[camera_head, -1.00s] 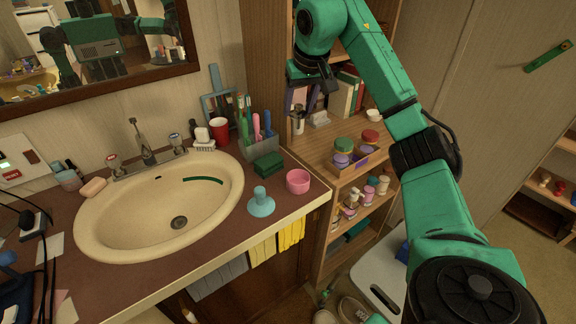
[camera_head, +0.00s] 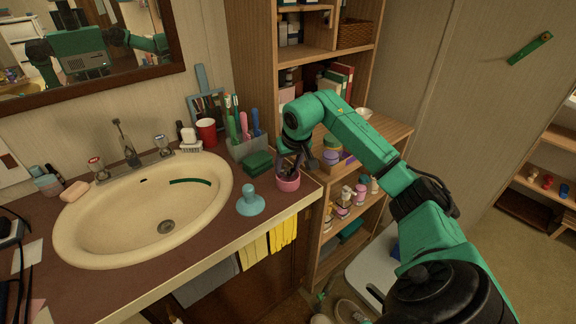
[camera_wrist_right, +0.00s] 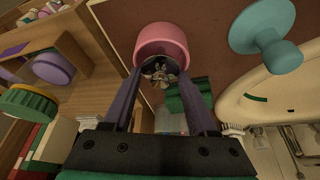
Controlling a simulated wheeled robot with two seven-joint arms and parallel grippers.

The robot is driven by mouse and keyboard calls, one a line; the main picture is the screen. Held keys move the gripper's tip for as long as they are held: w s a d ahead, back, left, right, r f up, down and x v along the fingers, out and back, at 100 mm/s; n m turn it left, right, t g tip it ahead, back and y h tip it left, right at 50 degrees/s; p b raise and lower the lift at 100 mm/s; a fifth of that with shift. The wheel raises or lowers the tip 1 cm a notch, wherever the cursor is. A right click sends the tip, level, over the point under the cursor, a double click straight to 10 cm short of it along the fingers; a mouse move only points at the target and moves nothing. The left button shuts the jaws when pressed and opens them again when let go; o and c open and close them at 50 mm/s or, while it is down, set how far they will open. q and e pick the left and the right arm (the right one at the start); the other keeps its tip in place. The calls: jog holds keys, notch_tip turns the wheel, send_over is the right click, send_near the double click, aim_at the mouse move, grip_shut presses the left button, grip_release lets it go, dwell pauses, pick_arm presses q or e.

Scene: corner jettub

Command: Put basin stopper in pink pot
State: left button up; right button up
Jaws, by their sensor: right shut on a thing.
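The blue basin stopper (camera_head: 250,201) stands upright on the brown counter, between the sink and the pink pot. It also shows at the upper right of the right wrist view (camera_wrist_right: 267,35). The pink pot (camera_head: 288,183) is near the counter's right end. In the right wrist view the pot (camera_wrist_right: 162,40) is between the fingertips of my right gripper (camera_wrist_right: 161,75), which is shut on it. Something small and grey shows at the pot's mouth; I cannot tell what. In the head view my right gripper (camera_head: 286,170) comes down on the pot from above. My left gripper is out of view.
The sink (camera_head: 145,210) is left of the stopper. A green sponge (camera_head: 257,162), a toothbrush holder (camera_head: 246,147) and a red cup (camera_head: 207,131) stand behind. A wooden shelf (camera_head: 310,55) rises close on the right. Yellow cloths (camera_head: 283,233) hang below the counter's front edge.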

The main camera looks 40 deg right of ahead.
jog(key=o, duration=1.4)
jog(key=shift+f, duration=0.1)
jog(key=shift+r, duration=0.25)
jog(key=v, duration=1.1)
jog(key=shift+s+a+r+p, duration=0.1)
jog(key=shift+s+r+p, duration=0.15)
jog(key=shift+r+p, duration=0.1)
